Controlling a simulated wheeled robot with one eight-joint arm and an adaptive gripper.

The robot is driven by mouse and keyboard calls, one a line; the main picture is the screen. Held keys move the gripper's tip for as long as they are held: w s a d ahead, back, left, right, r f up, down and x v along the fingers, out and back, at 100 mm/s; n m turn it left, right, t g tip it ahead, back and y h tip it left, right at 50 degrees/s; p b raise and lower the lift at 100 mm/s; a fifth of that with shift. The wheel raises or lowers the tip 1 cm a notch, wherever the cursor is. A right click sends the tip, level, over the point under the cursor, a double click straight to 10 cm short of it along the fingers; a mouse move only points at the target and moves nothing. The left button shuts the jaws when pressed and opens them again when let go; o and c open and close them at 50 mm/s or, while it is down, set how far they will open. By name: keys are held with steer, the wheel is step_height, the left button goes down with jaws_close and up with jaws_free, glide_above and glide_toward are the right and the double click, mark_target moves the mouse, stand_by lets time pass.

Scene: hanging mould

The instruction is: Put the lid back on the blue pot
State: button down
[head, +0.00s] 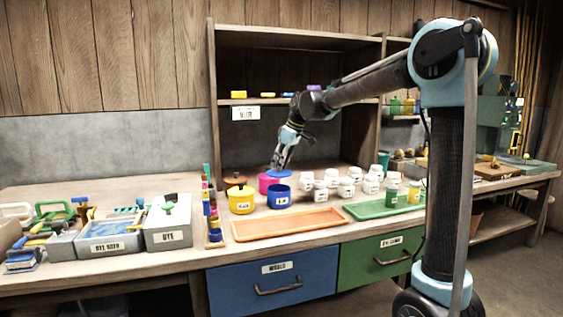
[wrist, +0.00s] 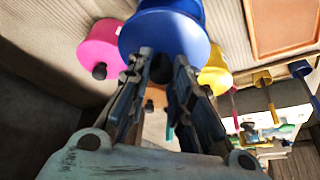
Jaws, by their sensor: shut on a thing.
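My gripper (head: 279,164) points down over the bench and is shut on the knob of the blue lid (head: 281,173). In the wrist view the fingers (wrist: 162,68) close on the dark knob, and the blue lid (wrist: 160,28) spreads out beyond them. The blue pot (head: 279,200) stands open on the bench with a white label. In the head view the lid appears above the pot's rim, slightly behind it and apart from it. The wrist view shows part of the blue pot (wrist: 190,7) past the lid; most of it is hidden.
A pink pot (head: 266,184) stands close behind left of the blue pot, a yellow pot (head: 241,205) to its left. White jars (head: 346,188) stand to the right. An orange tray (head: 290,226) lies in front. A shelf (head: 300,101) is behind the arm.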

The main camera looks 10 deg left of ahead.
mark_target(279, 174)
steer(key=shift+s+a+f, duration=0.15)
steer(key=shift+f, duration=2.3)
steer(key=shift+r, duration=0.1)
steer(key=shift+f, duration=0.2)
stand_by(0.7)
steer(key=c, duration=1.4)
jaws_free()
steer(key=shift+o, duration=0.5)
steer(key=o, duration=0.4)
steer(key=shift+s, duration=0.1)
